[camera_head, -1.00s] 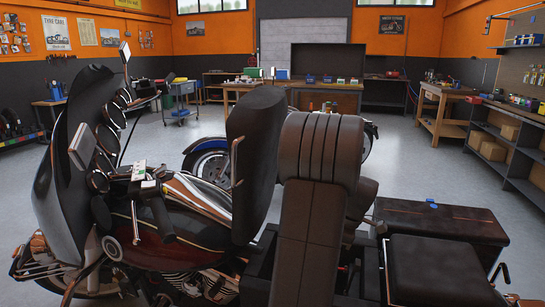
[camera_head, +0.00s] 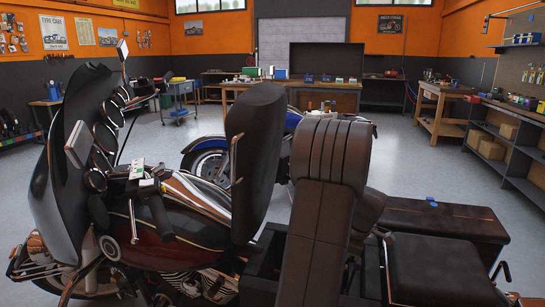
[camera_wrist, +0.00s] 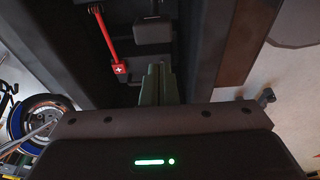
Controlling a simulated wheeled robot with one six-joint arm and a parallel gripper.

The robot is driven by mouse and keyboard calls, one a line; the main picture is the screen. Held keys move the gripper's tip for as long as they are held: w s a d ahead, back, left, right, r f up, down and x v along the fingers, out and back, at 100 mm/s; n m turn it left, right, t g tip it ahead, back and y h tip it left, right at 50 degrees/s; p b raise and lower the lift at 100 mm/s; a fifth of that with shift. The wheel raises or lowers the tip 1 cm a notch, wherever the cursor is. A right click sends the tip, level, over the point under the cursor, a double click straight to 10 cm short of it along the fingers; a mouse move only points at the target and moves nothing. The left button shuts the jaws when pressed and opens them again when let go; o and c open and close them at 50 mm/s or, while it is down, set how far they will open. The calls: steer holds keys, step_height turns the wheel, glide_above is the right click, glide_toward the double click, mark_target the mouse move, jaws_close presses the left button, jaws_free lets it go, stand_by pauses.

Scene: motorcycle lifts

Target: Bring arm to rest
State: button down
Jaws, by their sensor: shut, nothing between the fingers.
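My arm rises in the middle of the head view, in front of a motorcycle (camera_head: 180,215). My gripper is not seen in the head view. In the wrist view my gripper (camera_wrist: 158,75) has its two greenish fingers together, with nothing between them. It points over a dark open-topped box or bay (camera_wrist: 80,30). Inside that lie a red rod-like tool (camera_wrist: 107,35) with a white cross on its end and a small dark block (camera_wrist: 153,29). Both appear apart from the fingertips, though depth is hard to judge.
Another motorcycle with a blue fender (camera_head: 208,150) stands behind. Its wheel also shows at the left of the wrist view (camera_wrist: 38,115). A dark-topped case (camera_head: 445,217) is at the right. Workbenches (camera_head: 440,105) and shelves (camera_head: 510,150) line the walls. Grey floor (camera_head: 420,170) is open between.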

steer(key=w+a+f+h+b, duration=0.1)
steer(key=w+a+h+b, duration=0.15)
steer(key=a, duration=0.65)
step_height(320, 180, up, 8)
steer(key=p, duration=0.2)
steer(key=shift+s+a+g, duration=0.2)
steer(key=shift+s+g, duration=0.05)
steer(key=shift+g, duration=0.15)
steer(key=shift+h, duration=0.25)
